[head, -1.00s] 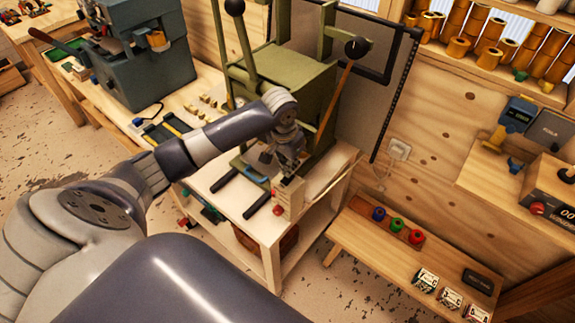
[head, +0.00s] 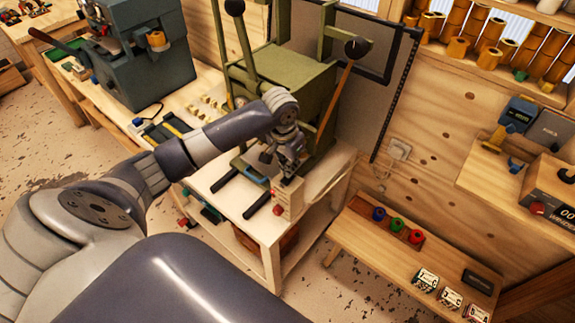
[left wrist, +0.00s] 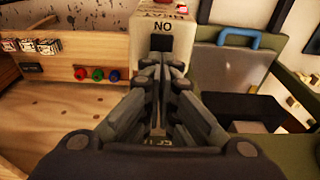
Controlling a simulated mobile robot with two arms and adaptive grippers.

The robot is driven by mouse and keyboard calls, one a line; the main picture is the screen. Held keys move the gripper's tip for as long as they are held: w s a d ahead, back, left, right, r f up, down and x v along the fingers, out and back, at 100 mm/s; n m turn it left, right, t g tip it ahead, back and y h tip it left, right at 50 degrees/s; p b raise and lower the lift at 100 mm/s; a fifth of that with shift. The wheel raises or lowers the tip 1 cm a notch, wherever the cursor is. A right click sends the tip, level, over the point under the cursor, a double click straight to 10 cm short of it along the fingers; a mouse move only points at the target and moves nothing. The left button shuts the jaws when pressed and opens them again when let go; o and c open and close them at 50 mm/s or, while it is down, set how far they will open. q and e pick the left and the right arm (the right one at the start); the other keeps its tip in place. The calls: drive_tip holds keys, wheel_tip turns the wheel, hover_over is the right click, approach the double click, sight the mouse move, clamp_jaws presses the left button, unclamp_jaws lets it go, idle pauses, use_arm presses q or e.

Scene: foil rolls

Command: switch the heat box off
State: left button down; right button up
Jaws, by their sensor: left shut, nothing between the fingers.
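The heat box (head: 291,200) is a small beige box on the front corner of the white bench, beside the green press. In the left wrist view the heat box (left wrist: 182,32) is at the top, with a black switch (left wrist: 161,43) under upside-down lettering and a red part at its upper edge. My left gripper (left wrist: 160,64) is shut and empty, its fingertips just below the switch in that view. In the head view my left gripper (head: 289,176) is directly over the box and hides part of it. I cannot tell whether the fingertips touch the switch. My right gripper is not in view.
The green press (head: 290,90) stands close behind the gripper. A low wooden bench (head: 385,255) at right holds red, green and blue round pieces and several small boxes. A blue handle (left wrist: 254,39) lies right of the heat box in the wrist view.

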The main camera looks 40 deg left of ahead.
use_arm(q)
drive_tip(key=shift+f, duration=0.7)
idle(0.4)
drive_tip(key=shift+s+f+b, duration=0.1)
drive_tip(key=shift+f+b, duration=0.2)
drive_tip(key=shift+r+p, duration=0.75)
drive_tip(key=shift+r, duration=2.8)
